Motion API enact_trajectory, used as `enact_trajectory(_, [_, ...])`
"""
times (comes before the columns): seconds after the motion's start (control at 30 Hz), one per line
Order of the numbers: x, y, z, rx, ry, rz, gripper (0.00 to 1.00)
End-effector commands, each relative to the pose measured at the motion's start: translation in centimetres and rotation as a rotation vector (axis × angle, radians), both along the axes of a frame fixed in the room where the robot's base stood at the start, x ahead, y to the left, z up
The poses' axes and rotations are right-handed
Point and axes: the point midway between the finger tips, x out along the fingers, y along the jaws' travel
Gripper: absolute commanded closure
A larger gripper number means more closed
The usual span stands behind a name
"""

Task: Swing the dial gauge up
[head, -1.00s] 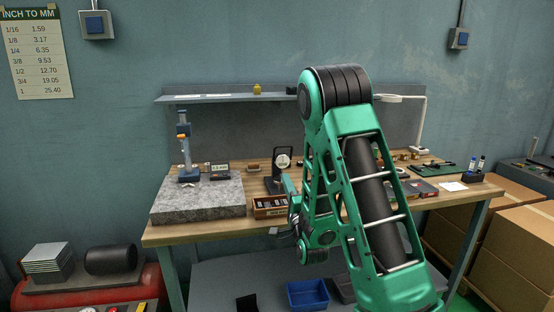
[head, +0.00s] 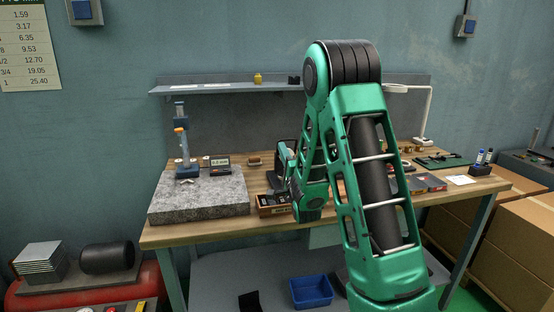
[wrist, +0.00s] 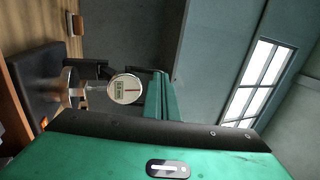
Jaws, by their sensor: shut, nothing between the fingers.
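The dial gauge (wrist: 125,88) has a round light face with a small green display, and the wrist view shows it sideways. A grey metal stem (wrist: 75,91) joins it to a dark base. In the head view my arm covers the gauge's face, and only part of its dark stand (head: 274,183) shows. My gripper (wrist: 160,76) is shut and empty. Its green fingers are close beside the gauge face in the wrist view. Whether they touch it cannot be told. In the head view the gripper shows beside the stand.
A granite plate (head: 198,203) with a blue stand (head: 186,150) and a small display (head: 217,162) is to the left. A wooden box of small parts (head: 270,205) sits in front of the dial stand. A shelf (head: 225,88) runs behind, and a lamp (head: 428,110) stands right.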

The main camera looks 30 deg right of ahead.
Motion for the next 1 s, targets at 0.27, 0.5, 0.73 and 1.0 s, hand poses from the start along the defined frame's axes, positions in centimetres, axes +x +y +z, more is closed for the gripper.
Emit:
enact_trajectory(0.27, [0.4,0.3,0.2,0.0,0.0,0.005,1.0])
enact_trajectory(0.5, [0.5,0.8,0.2,0.001,0.0,0.011,1.0])
enact_trajectory(0.73, [0.7,1.0,0.5,0.004,0.01,0.014,1.0])
enact_trajectory(1.0, [1.1,1.3,1.1,0.014,0.046,0.018,1.0])
